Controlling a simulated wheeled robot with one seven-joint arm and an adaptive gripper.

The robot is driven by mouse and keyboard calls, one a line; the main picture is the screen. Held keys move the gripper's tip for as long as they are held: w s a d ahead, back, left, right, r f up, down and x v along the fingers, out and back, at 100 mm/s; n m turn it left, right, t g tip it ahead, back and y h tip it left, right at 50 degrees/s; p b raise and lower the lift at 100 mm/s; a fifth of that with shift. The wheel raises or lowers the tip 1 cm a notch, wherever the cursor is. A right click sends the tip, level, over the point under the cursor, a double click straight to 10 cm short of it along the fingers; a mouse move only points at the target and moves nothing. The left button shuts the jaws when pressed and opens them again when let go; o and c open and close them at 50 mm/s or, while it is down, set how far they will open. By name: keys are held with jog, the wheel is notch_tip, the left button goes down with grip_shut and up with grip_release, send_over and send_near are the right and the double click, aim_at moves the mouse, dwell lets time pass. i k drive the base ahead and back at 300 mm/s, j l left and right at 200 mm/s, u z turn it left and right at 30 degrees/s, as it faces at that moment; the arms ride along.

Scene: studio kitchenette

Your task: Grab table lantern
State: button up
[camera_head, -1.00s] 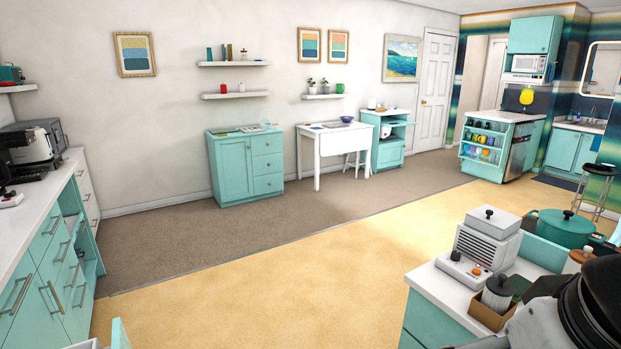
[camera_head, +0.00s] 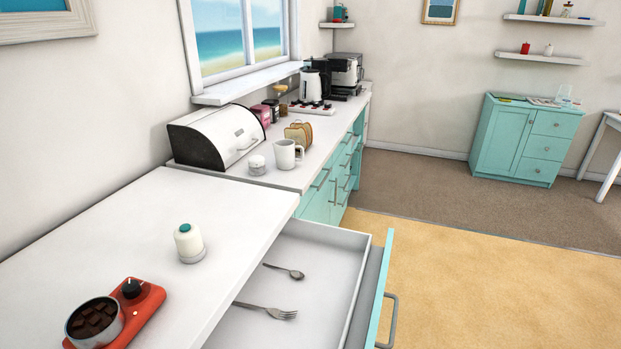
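A small white rounded object with a teal top (camera_head: 188,241) stands upright on the white counter at the lower left. It may be the table lantern, but I cannot tell for sure. Nothing touches it. My gripper is not in view.
A red single burner (camera_head: 146,300) with a pot of dark chunks (camera_head: 95,322) is beside it. Below the counter an open drawer (camera_head: 343,262) holds a spoon (camera_head: 284,271) and a fork (camera_head: 265,310) and juts out. A bread box (camera_head: 216,137), white mug (camera_head: 287,154) and toast rack (camera_head: 299,132) stand farther back. The yellow floor at right is clear.

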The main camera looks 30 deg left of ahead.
aim_at(191, 250)
jog(key=u, duration=1.7)
jog(key=i+l+u, duration=0.35)
jog(key=l, duration=0.35)
jog(key=i+l+u, duration=0.2)
jog(key=i+l, duration=0.1)
jog(key=l, duration=0.1)
